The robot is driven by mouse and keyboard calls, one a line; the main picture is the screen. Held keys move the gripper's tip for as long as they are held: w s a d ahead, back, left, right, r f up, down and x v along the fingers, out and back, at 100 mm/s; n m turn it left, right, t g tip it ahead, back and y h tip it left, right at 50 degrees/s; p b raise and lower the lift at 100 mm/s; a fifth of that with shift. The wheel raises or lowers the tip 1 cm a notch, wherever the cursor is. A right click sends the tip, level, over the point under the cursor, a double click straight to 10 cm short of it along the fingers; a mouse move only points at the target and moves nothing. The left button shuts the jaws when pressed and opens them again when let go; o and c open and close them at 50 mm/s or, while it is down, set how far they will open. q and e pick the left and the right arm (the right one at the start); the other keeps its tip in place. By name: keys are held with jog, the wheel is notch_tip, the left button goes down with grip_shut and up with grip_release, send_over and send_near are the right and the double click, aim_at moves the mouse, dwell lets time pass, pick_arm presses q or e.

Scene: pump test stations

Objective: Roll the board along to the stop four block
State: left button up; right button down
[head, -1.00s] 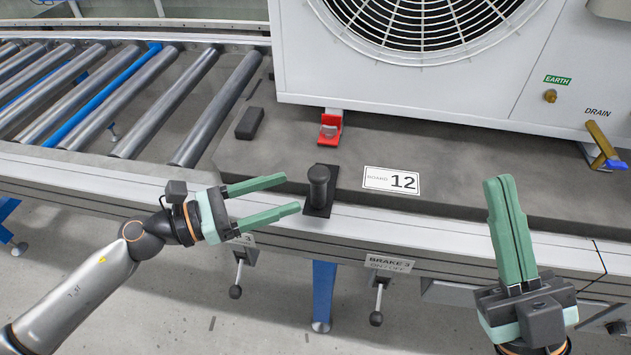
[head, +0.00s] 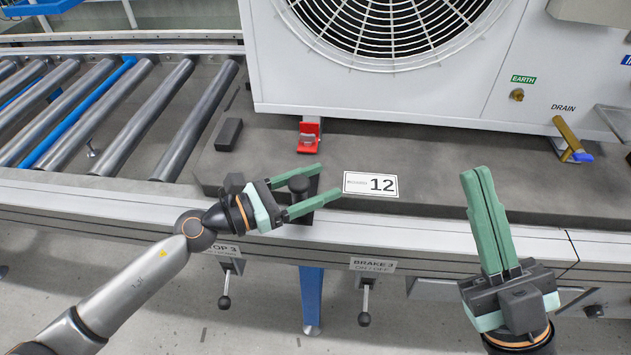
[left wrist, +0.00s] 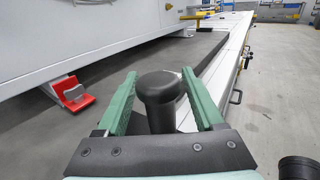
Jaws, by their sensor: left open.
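The grey board (head: 440,175) carries a label reading 12 (head: 370,184) and lies on the roller line under a large white fan unit (head: 400,95). A black upright handle (head: 299,185) stands at the board's near edge. My left gripper (head: 329,180) is open, with one finger on each side of the handle; it is not closed on it. In the left wrist view the handle (left wrist: 160,95) stands between the two green fingers (left wrist: 160,88). My right gripper (head: 473,172) has its fingers together, empty, in front of the board. I cannot make out a stop four block.
Bare rollers (head: 150,115) lie to the left. Below the rail are a stop 3 lever (head: 225,300) and a brake 3 lever (head: 365,318). A red bracket (head: 309,135) and a black block (head: 228,135) sit on the board. A brass drain valve (head: 568,135) sticks out at right.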

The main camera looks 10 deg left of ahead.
pick_arm(q)
jog(key=shift+c, duration=0.2)
grip_shut()
jog(key=shift+a+f, duration=0.1)
dwell(1.0)
